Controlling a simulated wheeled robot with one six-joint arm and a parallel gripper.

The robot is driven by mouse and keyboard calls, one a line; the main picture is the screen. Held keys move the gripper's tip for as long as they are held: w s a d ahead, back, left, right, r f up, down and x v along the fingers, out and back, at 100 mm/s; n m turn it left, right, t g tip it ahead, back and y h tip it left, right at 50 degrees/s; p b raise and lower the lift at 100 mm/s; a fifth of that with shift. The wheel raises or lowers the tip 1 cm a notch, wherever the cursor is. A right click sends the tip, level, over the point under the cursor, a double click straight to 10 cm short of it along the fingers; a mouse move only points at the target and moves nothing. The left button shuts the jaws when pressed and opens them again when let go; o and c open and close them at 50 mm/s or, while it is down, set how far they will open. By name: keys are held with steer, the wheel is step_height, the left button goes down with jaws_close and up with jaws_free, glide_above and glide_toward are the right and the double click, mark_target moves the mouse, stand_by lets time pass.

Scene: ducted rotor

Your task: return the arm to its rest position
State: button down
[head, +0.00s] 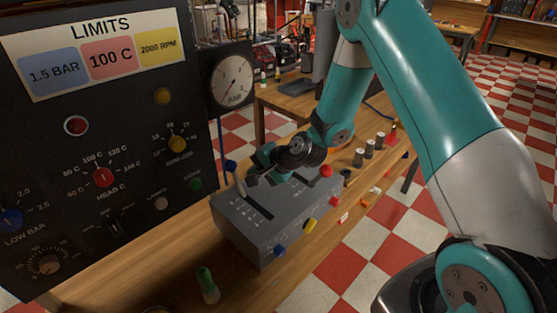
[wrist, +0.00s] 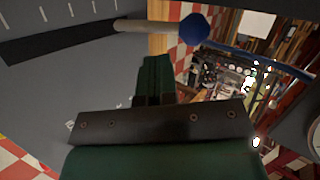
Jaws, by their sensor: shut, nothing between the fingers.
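My arm reaches from the right of the head view to a grey lever box (head: 265,222) on the wooden bench. My gripper (head: 252,176) is above the back left of the box, beside the lever with the blue knob (head: 231,166). In the wrist view my gripper's fingers (wrist: 155,65) are together with nothing between them. The pale lever shaft and its blue knob (wrist: 194,27) lie just past the fingertips. I cannot tell whether they touch. A second lever with a red knob (head: 326,171) is on the far right of the box, close to my wrist.
A dark control panel (head: 110,190) with knobs and a limits sign stands at the left. A round bar gauge (head: 232,80) is behind the box. Grey cylinders (head: 369,149) and small coloured parts lie along the bench. A green-topped piece (head: 207,284) stands in front.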

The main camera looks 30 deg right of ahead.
steer(key=w+r+b+v, duration=0.1)
steer(key=b+v, duration=0.1)
steer(key=v, duration=0.8)
steer(key=s+a+r+n+g, duration=0.5)
steer(key=s+a+r+n, duration=0.35)
steer(key=s+a, duration=0.2)
steer(key=s+r+n+g+h, duration=0.2)
steer(key=s+n, duration=0.7)
steer(key=s, duration=0.7)
steer(key=shift+r+g, duration=0.6)
steer(key=shift+r, duration=0.2)
